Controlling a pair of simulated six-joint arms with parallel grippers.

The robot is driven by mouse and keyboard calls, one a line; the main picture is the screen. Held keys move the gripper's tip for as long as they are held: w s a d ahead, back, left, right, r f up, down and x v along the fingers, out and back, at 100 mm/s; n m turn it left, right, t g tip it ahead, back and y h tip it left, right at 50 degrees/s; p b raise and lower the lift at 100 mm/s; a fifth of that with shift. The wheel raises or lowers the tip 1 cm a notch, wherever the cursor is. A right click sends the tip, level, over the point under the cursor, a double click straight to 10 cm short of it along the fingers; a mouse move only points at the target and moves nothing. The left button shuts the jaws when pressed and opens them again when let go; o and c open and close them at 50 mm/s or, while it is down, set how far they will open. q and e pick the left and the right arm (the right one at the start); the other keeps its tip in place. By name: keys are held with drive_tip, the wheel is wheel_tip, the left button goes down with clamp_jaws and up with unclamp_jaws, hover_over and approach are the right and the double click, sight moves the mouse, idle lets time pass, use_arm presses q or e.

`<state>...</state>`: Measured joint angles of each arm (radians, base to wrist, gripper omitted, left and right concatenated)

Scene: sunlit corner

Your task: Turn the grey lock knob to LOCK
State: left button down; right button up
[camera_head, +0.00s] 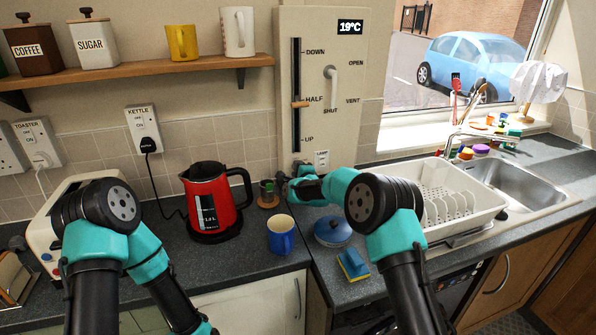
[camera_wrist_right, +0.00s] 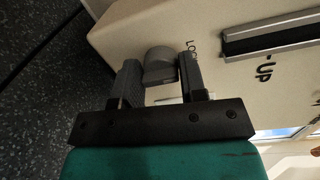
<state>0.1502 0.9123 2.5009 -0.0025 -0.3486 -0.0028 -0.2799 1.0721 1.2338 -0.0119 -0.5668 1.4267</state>
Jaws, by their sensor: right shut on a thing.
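The grey lock knob (camera_wrist_right: 159,68) sits on the cream panel (camera_wrist_right: 130,30) in the right wrist view, with dark lettering beginning "LO" beside it, partly hidden by a finger. My right gripper (camera_wrist_right: 157,75) has its fingers on either side of the knob and is shut on it. In the head view my right gripper (camera_head: 288,182) is at the foot of the tall cream panel (camera_head: 345,115), and the arm hides much of that area. The knob's exact pointing direction is hard to tell. My left gripper is out of view; only my left arm shows.
A red kettle (camera_head: 208,200), a blue mug (camera_head: 281,234) and a small pot on a coaster (camera_head: 268,200) stand left of my right gripper.

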drive_tip(key=shift+w+d+r, duration=0.1)
drive_tip(key=shift+r, duration=0.1)
drive_tip(key=o, duration=0.9)
drive_tip(key=shift+f, duration=0.1)
drive_tip(key=v, duration=1.7)
drive_tip(key=shift+s+f, duration=0.15)
drive_tip(key=shift+s, duration=0.15)
